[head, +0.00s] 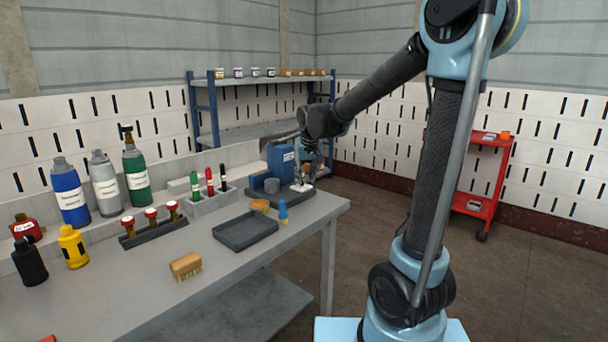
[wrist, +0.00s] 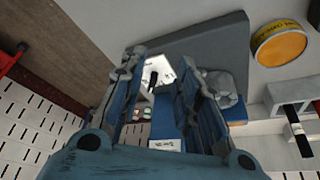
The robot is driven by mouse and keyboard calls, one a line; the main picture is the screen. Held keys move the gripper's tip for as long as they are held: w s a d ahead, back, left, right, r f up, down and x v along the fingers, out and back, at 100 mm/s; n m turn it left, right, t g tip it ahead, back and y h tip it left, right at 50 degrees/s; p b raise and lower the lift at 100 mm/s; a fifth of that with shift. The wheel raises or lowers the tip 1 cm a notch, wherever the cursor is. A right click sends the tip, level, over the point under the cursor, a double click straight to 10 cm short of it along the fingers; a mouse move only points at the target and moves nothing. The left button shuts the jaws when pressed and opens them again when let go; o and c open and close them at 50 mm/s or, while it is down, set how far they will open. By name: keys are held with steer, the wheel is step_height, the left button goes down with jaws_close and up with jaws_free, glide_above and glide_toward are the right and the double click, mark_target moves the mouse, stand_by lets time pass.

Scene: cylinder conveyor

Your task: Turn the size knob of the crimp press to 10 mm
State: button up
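The crimp press (head: 283,160) is a blue machine on a dark base at the far right end of the bench. Its white dial plate (wrist: 163,68) with printed marks shows between my fingers in the wrist view. A slim black part (wrist: 153,79), apparently the size knob or its pointer, stands on this plate. The setting is too small to read. My gripper (wrist: 163,58) is open, its two blue fingers apart on either side of the dial, with nothing visibly clamped. In the head view my gripper (head: 306,165) is low beside the press, over the right of its base.
A grey cylinder (head: 271,186) stands on the base beside the press. A yellow-orange round tin (head: 259,205), a blue-topped item (head: 283,211) and a dark tray (head: 245,231) are nearby. Markers stand in a grey holder (head: 213,201).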

steer(key=shift+s+d, duration=0.25)
steer(key=shift+s, duration=0.6)
steer(key=shift+s+d, duration=0.2)
steer(key=shift+s, duration=0.65)
steer(key=shift+s+d, duration=0.25)
steer(key=shift+s, duration=0.6)
